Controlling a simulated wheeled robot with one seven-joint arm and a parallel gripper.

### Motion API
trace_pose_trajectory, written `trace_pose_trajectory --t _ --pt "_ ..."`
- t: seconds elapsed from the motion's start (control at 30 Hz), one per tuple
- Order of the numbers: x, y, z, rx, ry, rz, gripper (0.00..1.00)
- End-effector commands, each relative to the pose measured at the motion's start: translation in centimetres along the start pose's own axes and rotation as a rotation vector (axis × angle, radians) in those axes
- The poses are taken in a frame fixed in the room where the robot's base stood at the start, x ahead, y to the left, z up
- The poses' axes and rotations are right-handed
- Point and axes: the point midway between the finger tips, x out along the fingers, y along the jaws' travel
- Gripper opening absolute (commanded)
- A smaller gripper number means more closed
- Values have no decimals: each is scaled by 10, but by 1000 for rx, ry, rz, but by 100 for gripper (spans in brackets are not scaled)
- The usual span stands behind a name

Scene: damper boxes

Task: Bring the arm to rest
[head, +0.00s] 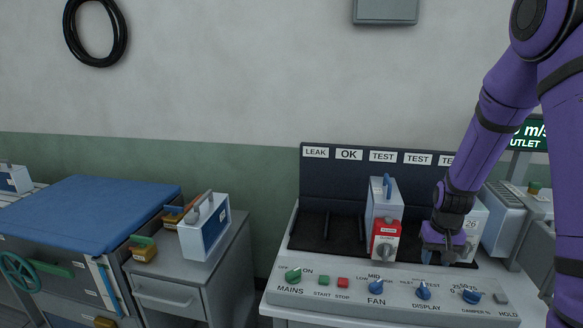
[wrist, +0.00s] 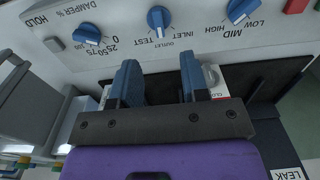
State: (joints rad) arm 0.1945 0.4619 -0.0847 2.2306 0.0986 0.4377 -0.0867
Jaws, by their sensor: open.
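My purple arm comes down from the upper right in the head view. My gripper (head: 444,247) is at the test bench, just behind the control panel (head: 330,291). In the wrist view my gripper (wrist: 158,82) has its two blue-grey fingers apart, with nothing seen between them. A white damper box with a red front block (head: 385,240) stands upright to the left of the gripper in the bay. Another white box (head: 471,222) stands close behind and right of the gripper, partly hidden by it; I cannot tell if they touch.
A dark back board (head: 345,185) with LEAK, OK and TEST labels rises behind the bays. Knobs, such as the blue FAN knob (head: 376,286), stick up from the panel. Left are a grey cabinet (head: 168,298) with a box (head: 205,228) and a blue-topped bench (head: 90,208).

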Motion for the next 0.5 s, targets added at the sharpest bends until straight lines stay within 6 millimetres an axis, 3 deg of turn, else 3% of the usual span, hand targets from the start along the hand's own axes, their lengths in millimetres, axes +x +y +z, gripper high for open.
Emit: trace_pose_trajectory --t 0.27,0.5 --pt "-88 -24 23 -50 85 -24 42" --pt "-157 -41 59 -97 159 -40 42"
